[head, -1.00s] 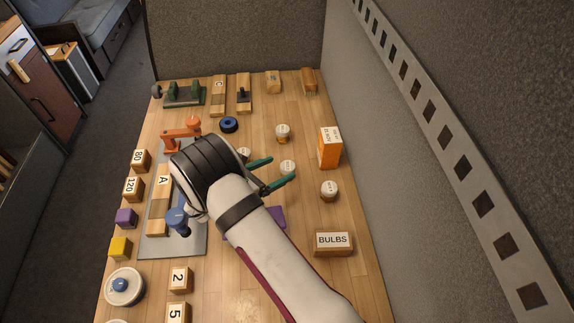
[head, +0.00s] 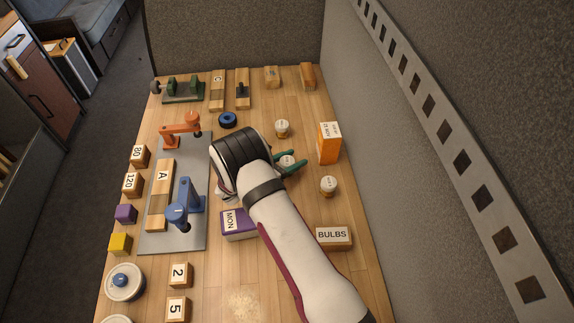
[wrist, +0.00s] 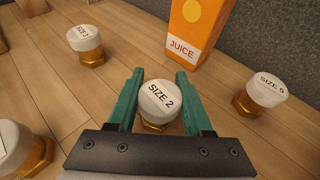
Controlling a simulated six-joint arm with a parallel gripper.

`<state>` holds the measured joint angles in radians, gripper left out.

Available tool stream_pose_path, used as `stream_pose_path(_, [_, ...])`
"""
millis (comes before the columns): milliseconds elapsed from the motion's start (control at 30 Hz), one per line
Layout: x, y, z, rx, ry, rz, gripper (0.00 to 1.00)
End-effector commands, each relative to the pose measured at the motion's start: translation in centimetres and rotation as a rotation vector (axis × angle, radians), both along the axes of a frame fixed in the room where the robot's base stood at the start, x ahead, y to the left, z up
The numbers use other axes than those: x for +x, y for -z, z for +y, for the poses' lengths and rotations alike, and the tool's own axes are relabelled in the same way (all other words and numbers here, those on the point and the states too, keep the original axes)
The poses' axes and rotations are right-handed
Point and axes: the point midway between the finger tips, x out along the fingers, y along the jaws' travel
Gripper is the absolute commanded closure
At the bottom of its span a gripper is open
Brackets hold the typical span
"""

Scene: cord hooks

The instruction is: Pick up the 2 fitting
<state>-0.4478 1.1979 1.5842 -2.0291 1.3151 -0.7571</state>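The 2 fitting (wrist: 160,102) has a white round cap reading SIZE 2 over a brass base. It stands upright on the bench in the wrist view, and its cap also shows in the head view (head: 287,160). My gripper (wrist: 160,74) is open, with one teal finger on each side of the fitting. Both fingertips reach past the cap in the picture. Whether they touch it or are low enough beside it I cannot tell. In the head view my gripper (head: 297,160) points right, and my arm covers the bench to its left.
Similar fittings stand around: one behind left (wrist: 85,44), SIZE 5 (wrist: 263,91) at right, another at lower left (wrist: 18,152). An orange juice carton (wrist: 197,30) stands close behind the fingers. A BULBS block (head: 333,238) and purple MON box (head: 237,224) lie nearer the front.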

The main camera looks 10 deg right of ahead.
Motion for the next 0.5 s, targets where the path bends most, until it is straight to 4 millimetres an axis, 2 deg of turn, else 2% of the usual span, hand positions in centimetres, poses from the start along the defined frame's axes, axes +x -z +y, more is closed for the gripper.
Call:
stream_pose_path(33, [0.00,-0.01,0.01,0.000,0.000,0.000,0.72])
stream_pose_path(200, [0.00,-0.01,0.00,0.000,0.000,0.000,1.00])
stream_pose_path(433, [0.00,-0.07,0.01,0.001,0.000,-0.001,1.00])
stream_pose_path(500, [0.03,-0.63,0.02,0.000,0.001,-0.002,1.00])
